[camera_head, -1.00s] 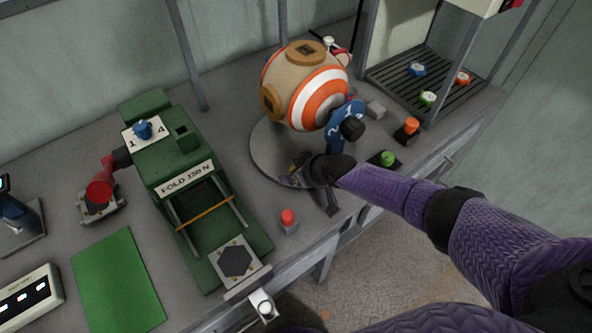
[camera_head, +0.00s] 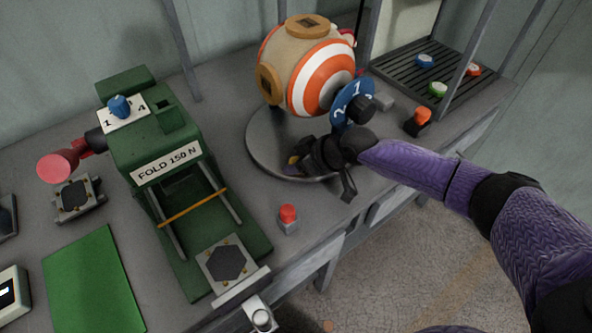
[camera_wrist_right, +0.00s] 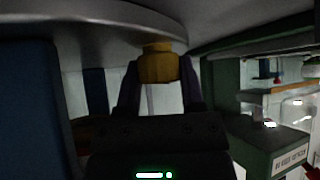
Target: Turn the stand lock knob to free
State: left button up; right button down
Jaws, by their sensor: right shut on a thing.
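The ball stand is a round grey disc (camera_head: 262,150) under an orange, white and tan ball (camera_head: 306,66). Its lock knob, small and yellow-brown, sits at the disc's front edge (camera_head: 292,159); in the right wrist view the yellow knob (camera_wrist_right: 158,66) shows just below the disc's underside. My right gripper (camera_head: 302,160) reaches in from the right and is shut on the knob, a finger on either side in the right wrist view (camera_wrist_right: 158,80). I cannot read the knob's lock marking. My left gripper is not in view.
A blue numbered dial (camera_head: 350,101) stands close above my right wrist. A red button (camera_head: 288,218) is at the table's front edge, an orange one (camera_head: 421,117) to the right. The green fold press (camera_head: 160,150) stands left; a black rack (camera_head: 455,75) holds coloured discs.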

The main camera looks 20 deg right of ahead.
jog(key=shift+c, duration=1.1)
grip_release()
jog(key=shift+d+r, duration=0.1)
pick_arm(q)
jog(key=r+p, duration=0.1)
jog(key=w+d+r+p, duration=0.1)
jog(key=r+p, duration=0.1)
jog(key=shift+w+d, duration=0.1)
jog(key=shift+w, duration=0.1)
pick_arm(e)
jog(key=v, duration=0.7)
jog(key=shift+s, duration=0.2)
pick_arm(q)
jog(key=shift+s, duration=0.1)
pick_arm(e)
jog(key=shift+d, duration=0.1)
